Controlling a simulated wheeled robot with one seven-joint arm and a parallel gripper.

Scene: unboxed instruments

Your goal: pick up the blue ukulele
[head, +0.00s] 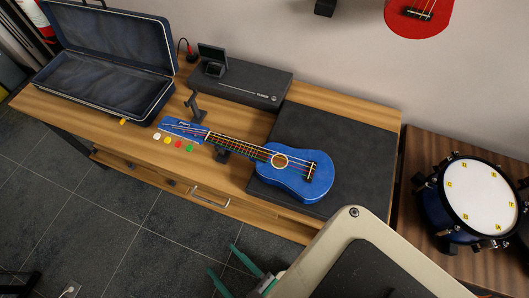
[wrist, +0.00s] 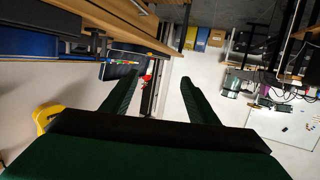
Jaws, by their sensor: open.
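The blue ukulele (head: 294,172) lies on the wooden bench in the head view. Its body is over a dark mat at the right, and its neck points left, by a dark stand. My gripper (head: 240,267) is at the bottom of the head view, in front of the bench and apart from the ukulele. Its two green fingers are spread and empty. In the wrist view the open fingers (wrist: 155,95) reach away from the camera, with clear space between them. A blue edge with a coloured strip at the upper left there may be the ukulele; I cannot tell.
An open dark case (head: 104,80) stands at the bench's left end. A black box (head: 240,84) lies at the back, and the dark mat (head: 345,145) covers the right end. A drum (head: 478,195) stands further right. Bare floor (head: 130,215) lies in front.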

